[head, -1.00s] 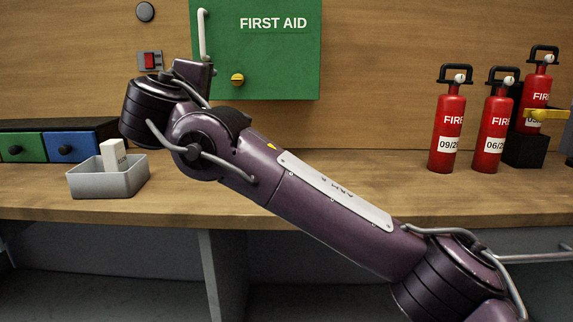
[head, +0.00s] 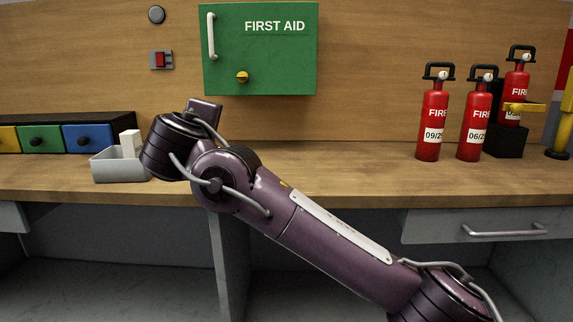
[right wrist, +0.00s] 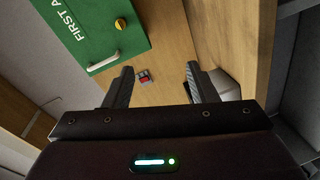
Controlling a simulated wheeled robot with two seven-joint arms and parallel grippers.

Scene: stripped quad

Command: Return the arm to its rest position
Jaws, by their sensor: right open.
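My right arm (head: 330,240) comes in from the lower right of the head view and reaches up and left across the bench edge. Its gripper is hidden behind the wrist in that view. In the right wrist view my right gripper (right wrist: 159,84) is open, its two fingers wide apart with nothing between them in contact. Beyond the fingers are the wooden back wall and a small red switch (right wrist: 144,76). My left gripper is in neither view.
A green first aid cabinet (head: 262,60) hangs above the wooden bench (head: 330,178). A grey bin (head: 117,166) with a white box (head: 131,143) stands left of my wrist, beside coloured drawers (head: 88,138). Red fire extinguishers (head: 433,122) stand at right. The bench between is clear.

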